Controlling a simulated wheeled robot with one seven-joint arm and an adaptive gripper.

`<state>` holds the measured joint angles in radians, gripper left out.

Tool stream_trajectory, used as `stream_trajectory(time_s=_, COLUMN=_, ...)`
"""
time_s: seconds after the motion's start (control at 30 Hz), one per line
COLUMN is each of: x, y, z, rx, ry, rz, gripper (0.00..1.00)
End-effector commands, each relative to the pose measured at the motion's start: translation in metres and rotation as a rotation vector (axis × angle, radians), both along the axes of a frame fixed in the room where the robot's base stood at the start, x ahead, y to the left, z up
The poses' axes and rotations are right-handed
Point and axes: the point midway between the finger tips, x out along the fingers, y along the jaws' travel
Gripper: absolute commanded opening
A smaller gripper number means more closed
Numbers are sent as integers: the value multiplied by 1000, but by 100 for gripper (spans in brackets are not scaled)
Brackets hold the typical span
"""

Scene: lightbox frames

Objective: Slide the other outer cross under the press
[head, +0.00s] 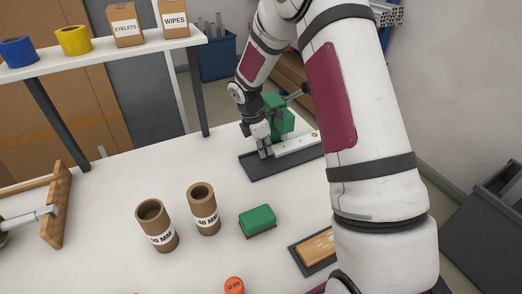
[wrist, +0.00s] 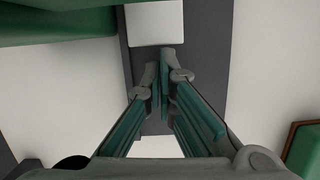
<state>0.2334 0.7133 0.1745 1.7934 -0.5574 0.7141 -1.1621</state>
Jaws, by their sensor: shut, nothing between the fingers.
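The green press (head: 279,119) stands on a dark base plate (head: 262,169) at the back of the table. A white bar (head: 297,144), which looks like a frame piece, lies on the plate, running right from beside my gripper (head: 265,150). My gripper is shut and empty, pointing down at the press's near side. In the wrist view, the closed fingertips (wrist: 164,76) are over the dark plate (wrist: 132,65). A white piece (wrist: 155,22) lies just beyond them; contact cannot be told. Green press parts (wrist: 60,20) fill the upper left. My arm hides the bar's right side.
Two brown 60 MM tubes (head: 156,226) (head: 203,209) and a green-topped block (head: 257,220) stand nearer on the white table. A tray with wooden pieces (head: 316,249) lies at right, partly behind my arm. A shelf (head: 95,56) with tape and boxes is at upper left.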

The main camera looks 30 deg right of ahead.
Motion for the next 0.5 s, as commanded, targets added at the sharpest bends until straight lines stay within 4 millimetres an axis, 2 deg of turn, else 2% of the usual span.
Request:
stream_trajectory(time_s=0.03, x=-1, y=-7, z=0, rx=-5, ry=1, rz=-5, gripper=0)
stream_trajectory(time_s=0.3, x=-1, y=-9, z=0, rx=-9, ry=1, rz=-9, gripper=0)
stream_trajectory(time_s=0.5, x=0, y=4, z=0, rx=-8, ry=1, rz=-7, gripper=0)
